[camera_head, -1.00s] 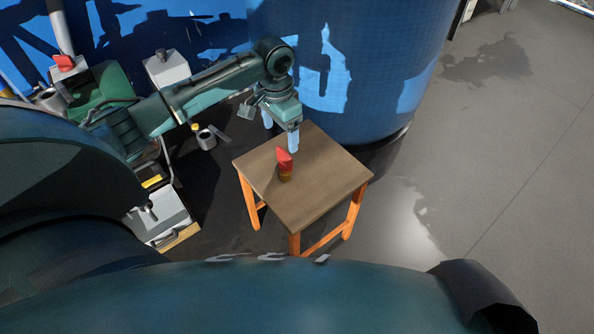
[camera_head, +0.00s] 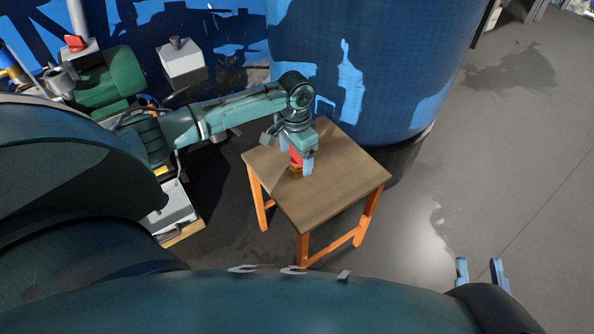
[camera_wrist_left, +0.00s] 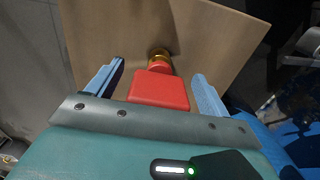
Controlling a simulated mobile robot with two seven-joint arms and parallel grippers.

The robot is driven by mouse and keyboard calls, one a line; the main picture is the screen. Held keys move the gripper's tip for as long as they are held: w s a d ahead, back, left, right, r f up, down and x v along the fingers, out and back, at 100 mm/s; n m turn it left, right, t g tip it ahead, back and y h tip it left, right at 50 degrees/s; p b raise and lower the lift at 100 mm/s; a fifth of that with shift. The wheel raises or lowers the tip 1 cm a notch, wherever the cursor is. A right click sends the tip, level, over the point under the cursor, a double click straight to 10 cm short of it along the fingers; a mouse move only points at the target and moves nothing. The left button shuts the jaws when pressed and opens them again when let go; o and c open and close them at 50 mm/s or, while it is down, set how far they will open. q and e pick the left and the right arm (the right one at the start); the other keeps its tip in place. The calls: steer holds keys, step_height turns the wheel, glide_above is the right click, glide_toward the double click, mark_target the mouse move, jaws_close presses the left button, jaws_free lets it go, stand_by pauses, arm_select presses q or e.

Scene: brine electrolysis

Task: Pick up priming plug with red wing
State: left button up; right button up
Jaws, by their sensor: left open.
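The priming plug (camera_head: 296,169) stands on a small wooden-topped stool (camera_head: 335,190). It has a red wing on top and a brass-coloured base. In the left wrist view the red wing (camera_wrist_left: 159,90) lies between the two blue fingers, with a gap on each side, and the brass base (camera_wrist_left: 159,54) shows beyond it. My left gripper (camera_head: 297,154) is open around the wing and points down at the stool top. It partly hides the plug in the head view. My right gripper (camera_head: 480,272) shows at the lower right, its two blue fingers apart and empty.
A large blue tank (camera_head: 365,80) stands just behind the stool. To the left are a green motor-like unit (camera_head: 108,82), a grey-white box (camera_head: 181,62) and other equipment. The floor (camera_head: 510,170) on the right is clear.

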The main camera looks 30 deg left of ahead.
arm_select(q)
steer(key=shift+f, duration=0.55)
steer(key=shift+r, duration=0.1)
steer(key=c, duration=1.2)
